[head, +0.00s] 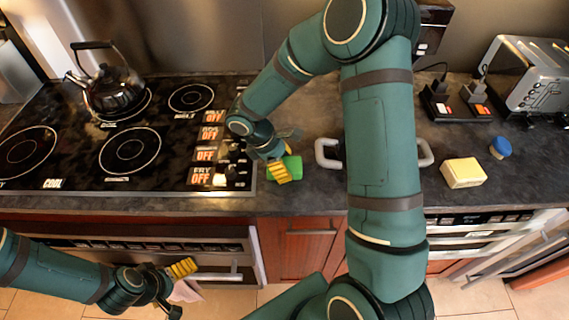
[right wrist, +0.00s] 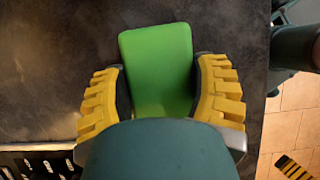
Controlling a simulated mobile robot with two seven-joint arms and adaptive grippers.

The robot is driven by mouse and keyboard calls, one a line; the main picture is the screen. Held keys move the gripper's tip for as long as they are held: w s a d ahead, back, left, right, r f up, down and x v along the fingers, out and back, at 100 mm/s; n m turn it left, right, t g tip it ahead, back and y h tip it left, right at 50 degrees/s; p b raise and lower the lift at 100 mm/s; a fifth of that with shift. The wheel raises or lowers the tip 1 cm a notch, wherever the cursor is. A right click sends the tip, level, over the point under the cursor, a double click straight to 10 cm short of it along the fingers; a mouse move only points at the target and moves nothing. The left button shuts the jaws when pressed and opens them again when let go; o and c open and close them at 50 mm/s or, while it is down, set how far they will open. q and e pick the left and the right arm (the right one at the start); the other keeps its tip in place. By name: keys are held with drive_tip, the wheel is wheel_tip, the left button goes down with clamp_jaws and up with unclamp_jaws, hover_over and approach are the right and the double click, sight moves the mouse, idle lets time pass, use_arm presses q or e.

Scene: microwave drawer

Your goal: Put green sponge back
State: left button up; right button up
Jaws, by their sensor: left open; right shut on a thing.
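The green sponge (head: 294,168) is at the counter just right of the cooktop. My right gripper (head: 281,169) is shut on it. In the right wrist view the green sponge (right wrist: 158,60) sits between the two yellow-padded fingers of the right gripper (right wrist: 160,100), partly hidden by my wrist. Whether it touches the counter cannot be told. My left gripper (head: 178,284) is open and empty, low in front of the oven, far from the sponge.
A black cooktop (head: 160,120) with a kettle (head: 115,92) is left. Grey handles (head: 327,153) show behind my right arm. A pale yellow block (head: 464,173), a blue-topped item (head: 500,147) and a toaster (head: 540,75) stand right. A pink cloth (head: 187,292) is by my left gripper.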

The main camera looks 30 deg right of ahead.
drive_tip(key=o, duration=1.2)
drive_tip(key=shift+f, duration=0.1)
drive_tip(key=shift+w+a+r, duration=0.1)
drive_tip(key=shift+w+r, duration=0.05)
drive_tip(key=shift+r, duration=0.3)
drive_tip(key=p+v, duration=0.1)
drive_tip(key=v, duration=1)
drive_tip(key=shift+r+p, duration=0.2)
drive_tip(key=shift+p, duration=0.1)
